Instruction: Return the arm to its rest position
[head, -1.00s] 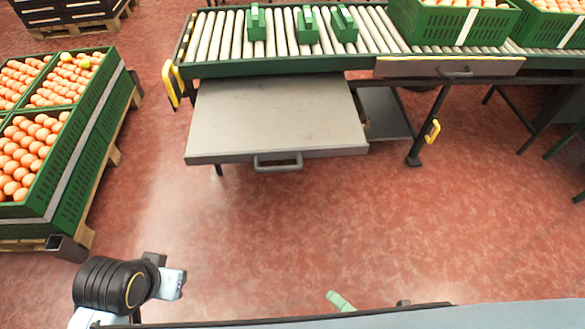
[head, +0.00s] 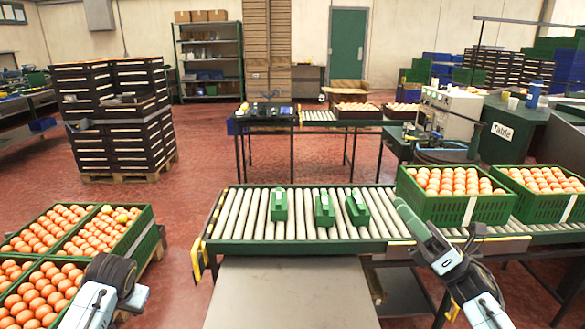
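My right arm comes in from the bottom right. My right gripper (head: 414,222) is at its end, a slim green shape pointing up and left. It shows in front of the conveyor's (head: 235,222) near edge and the left end of a green crate of oranges (head: 428,207). I see no thing clearly held, but the fingers are seen too edge-on to tell open from shut. My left arm shows at the bottom left as a dark joint and pale links, in front of the orange crates. My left gripper is not visible.
Several small green holders (head: 324,211) stand on the rollers. Another orange crate (head: 545,207) is at the right. A grey shelf (head: 290,290) juts out below the conveyor. Crates of oranges (head: 140,232) fill the lower left. Red floor is free between them and the conveyor.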

